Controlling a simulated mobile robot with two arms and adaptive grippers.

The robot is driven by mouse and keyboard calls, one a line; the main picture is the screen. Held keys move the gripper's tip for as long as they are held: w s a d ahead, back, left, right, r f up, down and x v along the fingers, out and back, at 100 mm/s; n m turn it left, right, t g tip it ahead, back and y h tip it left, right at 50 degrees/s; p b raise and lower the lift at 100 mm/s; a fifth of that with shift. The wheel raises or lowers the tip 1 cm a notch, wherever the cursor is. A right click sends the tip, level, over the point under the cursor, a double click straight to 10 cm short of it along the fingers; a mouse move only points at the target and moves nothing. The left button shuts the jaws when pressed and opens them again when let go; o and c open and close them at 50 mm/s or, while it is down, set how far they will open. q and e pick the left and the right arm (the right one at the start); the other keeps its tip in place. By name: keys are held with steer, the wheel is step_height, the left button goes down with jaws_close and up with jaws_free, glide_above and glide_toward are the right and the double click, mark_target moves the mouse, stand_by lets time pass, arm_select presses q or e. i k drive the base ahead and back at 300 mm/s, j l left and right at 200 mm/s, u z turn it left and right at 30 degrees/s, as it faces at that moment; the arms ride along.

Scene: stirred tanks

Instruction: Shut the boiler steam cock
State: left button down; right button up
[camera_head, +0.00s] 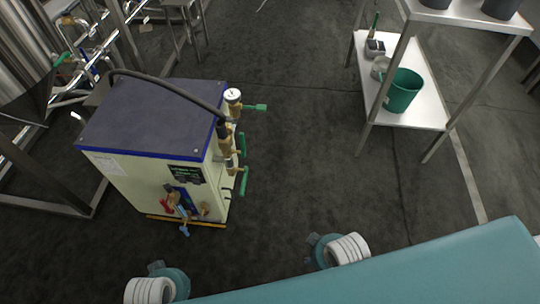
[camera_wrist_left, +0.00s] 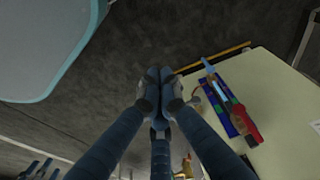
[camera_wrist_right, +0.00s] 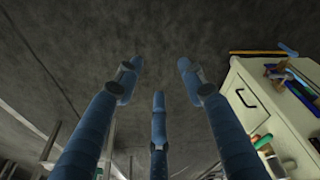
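The boiler (camera_head: 150,120) is a cream box with a dark blue-edged top, on the floor at the left. Several brass valves line its right side. The top one has a green lever (camera_head: 256,107) pointing out to the right; two lower green levers (camera_head: 242,145) (camera_head: 244,181) hang roughly upright. I cannot tell which is the steam cock. The front has a blue lever (camera_head: 184,229) and a red handle (camera_head: 166,205). My left gripper (camera_wrist_left: 153,76) is shut and empty, beside the boiler front. My right gripper (camera_wrist_right: 158,66) is open and empty, with the boiler (camera_wrist_right: 255,100) to its right.
A black hose (camera_head: 165,80) arches over the boiler top. A metal tank and pipes (camera_head: 90,50) stand at the left. A metal shelf (camera_head: 425,112) with a green bucket (camera_head: 404,91) stands at the right. The floor between is clear.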

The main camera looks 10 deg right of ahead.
mark_target(241, 134)
steer(key=z, duration=0.15)
steer(key=l, duration=0.45)
steer(key=k+l+u, duration=0.1)
steer(key=l, duration=0.35)
steer(key=k+l, duration=0.1)
steer(key=l, duration=0.85)
steer(key=k+l+u, duration=0.1)
steer(key=l, duration=0.35)
